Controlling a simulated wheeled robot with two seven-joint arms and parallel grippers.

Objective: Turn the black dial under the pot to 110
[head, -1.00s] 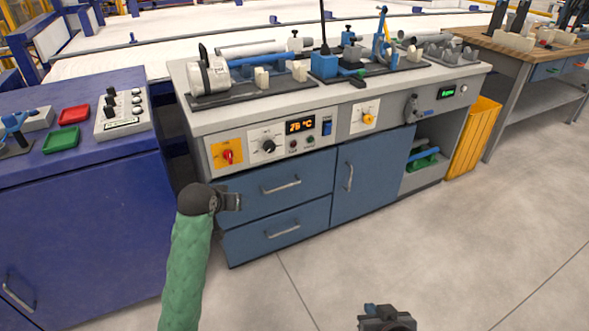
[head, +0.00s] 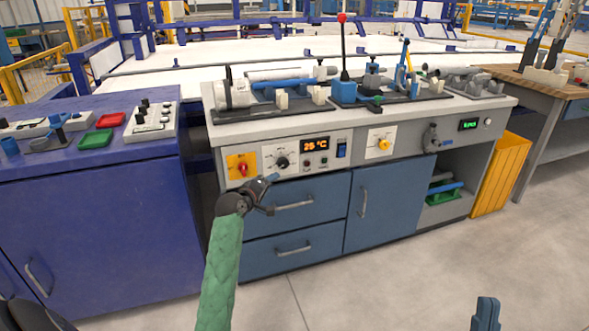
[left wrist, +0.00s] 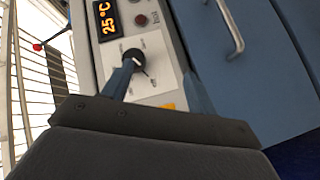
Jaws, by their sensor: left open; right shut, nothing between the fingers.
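The black dial (head: 282,162) sits on a white plate in the grey front panel, below the grey-white pot (head: 237,92) on the bench top. The orange display (head: 315,145) to its right reads 25 °C. My left gripper (head: 271,194) is open and empty, in front of the blue drawer just below the dial. In the left wrist view the dial (left wrist: 134,58) shows at the tip of one finger; I cannot tell whether they touch. The other finger stands to the right. My right gripper (head: 487,315) is shut and empty at the bottom right, away from the bench.
A red knob on a yellow plate (head: 242,166) is left of the dial. A yellow knob (head: 384,144) is further right. Drawer handles (head: 294,203) stick out below. A blue cabinet (head: 95,215) stands left. The floor in front is clear.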

